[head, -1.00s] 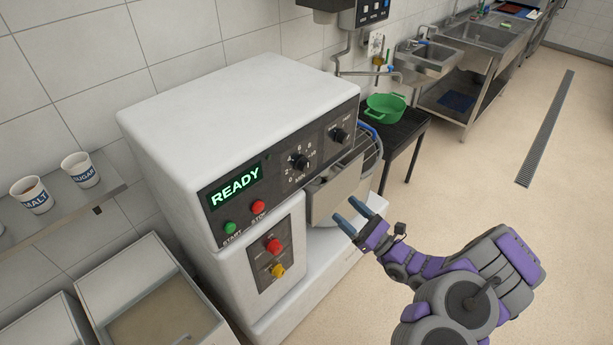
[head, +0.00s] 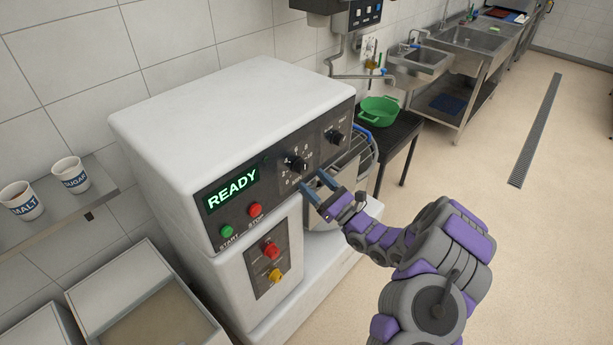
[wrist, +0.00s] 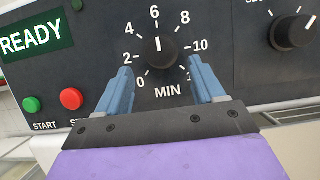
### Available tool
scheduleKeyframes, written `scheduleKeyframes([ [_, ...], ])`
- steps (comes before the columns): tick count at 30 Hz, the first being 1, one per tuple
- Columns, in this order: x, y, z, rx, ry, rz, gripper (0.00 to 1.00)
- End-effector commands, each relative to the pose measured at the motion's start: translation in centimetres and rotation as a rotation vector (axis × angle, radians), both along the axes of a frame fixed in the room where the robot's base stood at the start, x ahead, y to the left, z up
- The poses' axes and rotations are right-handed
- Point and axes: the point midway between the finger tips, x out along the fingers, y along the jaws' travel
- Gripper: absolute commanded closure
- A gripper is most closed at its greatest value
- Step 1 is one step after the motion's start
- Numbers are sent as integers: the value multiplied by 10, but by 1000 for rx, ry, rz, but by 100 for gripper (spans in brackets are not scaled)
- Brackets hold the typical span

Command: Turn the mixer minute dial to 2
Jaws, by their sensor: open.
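The mixer (head: 220,110) is a big white machine with a dark control panel and a green READY display (head: 232,190). The black minute dial (wrist: 159,51) has a white pointer line that points up at about 6 in the wrist view. Its scale runs from 0 at lower left past 2, 4, 6 and 10, with MIN below. The dial also shows in the head view (head: 298,166). My gripper (wrist: 160,85) is open, with blue fingers below and to either side of the dial. No contact with the dial shows. The left finger stands close to the 2 mark.
A second black dial (wrist: 294,31) sits to the right on the panel. Green START (wrist: 32,104) and red STOP (wrist: 71,98) buttons are at left. Red (head: 271,251) and yellow (head: 275,275) knobs sit lower. A green pot (head: 379,111) stands behind on a dark table.

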Motion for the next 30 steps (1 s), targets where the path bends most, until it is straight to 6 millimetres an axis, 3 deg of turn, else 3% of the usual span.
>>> scheduleKeyframes([
  [7,17,22,13,1,-3,1,32],
  [19,22,28,15,1,0,-1,32],
  [30,21,28,15,1,-1,0,66],
])
